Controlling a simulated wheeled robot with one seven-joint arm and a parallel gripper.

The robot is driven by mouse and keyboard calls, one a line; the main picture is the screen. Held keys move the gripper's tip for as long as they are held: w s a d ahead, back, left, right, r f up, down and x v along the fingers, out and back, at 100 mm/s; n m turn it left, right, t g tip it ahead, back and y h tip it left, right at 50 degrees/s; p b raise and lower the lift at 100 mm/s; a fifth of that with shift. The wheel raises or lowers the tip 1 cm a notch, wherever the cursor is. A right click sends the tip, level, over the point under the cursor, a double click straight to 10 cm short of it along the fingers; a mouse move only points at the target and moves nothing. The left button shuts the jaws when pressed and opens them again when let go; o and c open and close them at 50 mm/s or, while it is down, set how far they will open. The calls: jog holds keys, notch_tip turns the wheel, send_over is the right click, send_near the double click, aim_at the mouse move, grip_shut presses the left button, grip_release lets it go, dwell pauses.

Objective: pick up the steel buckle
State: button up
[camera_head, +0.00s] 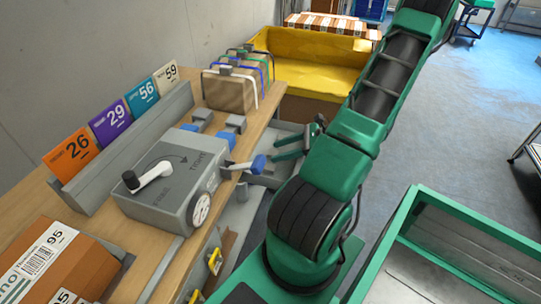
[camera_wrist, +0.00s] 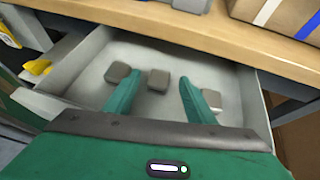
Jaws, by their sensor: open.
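Three small grey blocks that look like buckles lie in an open drawer (camera_wrist: 88,85) in the wrist view: a left block (camera_wrist: 117,71), a middle block (camera_wrist: 158,80) and a right block (camera_wrist: 212,98). I cannot tell which is the steel one. My gripper (camera_wrist: 158,77) is open and empty, pointing into the drawer. The middle block appears between its green fingers; the left block is beside the left finger's tip, and the right block is partly hidden by the right finger. The gripper also shows in the head view (camera_head: 283,149), beyond the bench's front edge.
The wooden bench (camera_head: 262,117) carries a grey tensioning device (camera_head: 178,175), several grey-blue blocks (camera_head: 228,137), a strapped parcel (camera_head: 230,92) and numbered cards (camera_head: 110,120). A yellow-lined bin (camera_head: 305,75) stands behind. A green-framed cart (camera_head: 400,225) stands at right.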

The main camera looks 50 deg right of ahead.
jog(key=shift+w+a+f, duration=0.3)
jog(key=shift+w, duration=0.2)
grip_shut()
